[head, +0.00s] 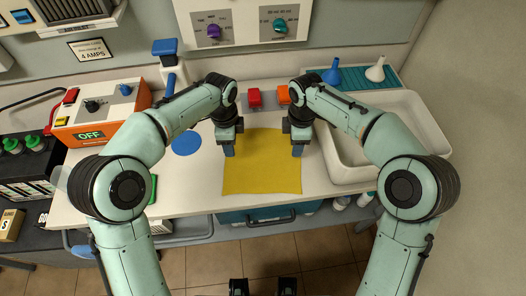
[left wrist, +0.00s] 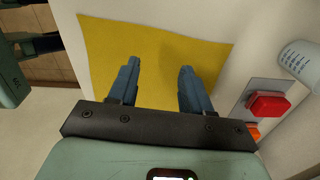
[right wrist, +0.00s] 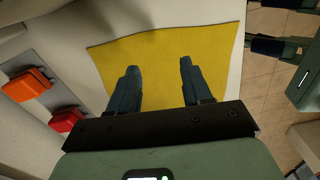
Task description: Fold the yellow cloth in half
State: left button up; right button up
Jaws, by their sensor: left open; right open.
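The yellow cloth (head: 262,168) lies spread flat on the white counter, its near edge close to the counter's front edge. My left gripper (head: 229,150) is open over the cloth's left edge. My right gripper (head: 297,150) is open over its right edge. Both have empty jaws. In the left wrist view the cloth (left wrist: 150,50) shows beyond and between the open blue fingers (left wrist: 158,80). In the right wrist view the cloth (right wrist: 165,60) shows beyond the open fingers (right wrist: 155,85). I cannot tell whether any fingertip touches the cloth. Part of the far edge is hidden near the arms.
A red button (head: 255,97) and an orange button (head: 283,94) sit behind the cloth. A white sink (head: 352,165) is at the right. A blue disc (head: 187,143) lies left of the cloth. An orange tester (head: 95,112) stands at the left. Funnels (head: 375,70) stand at the back right.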

aim_at(233, 160)
pick_arm(q)
notch_tip(233, 160, down, 6)
jog(key=shift+f, duration=0.25)
pick_arm(e)
notch_tip(233, 160, down, 6)
jog(key=shift+f, duration=0.25)
pick_arm(q)
jog(key=shift+s+f, duration=0.1)
jog(key=shift+f, duration=0.15)
pick_arm(e)
jog(key=shift+s+f, duration=0.1)
jog(key=shift+f, duration=0.15)
pick_arm(q)
jog(key=c, duration=0.4)
pick_arm(e)
jog(key=shift+r, duration=0.1)
jog(key=c, duration=0.4)
pick_arm(q)
grip_shut()
pick_arm(e)
grip_shut()
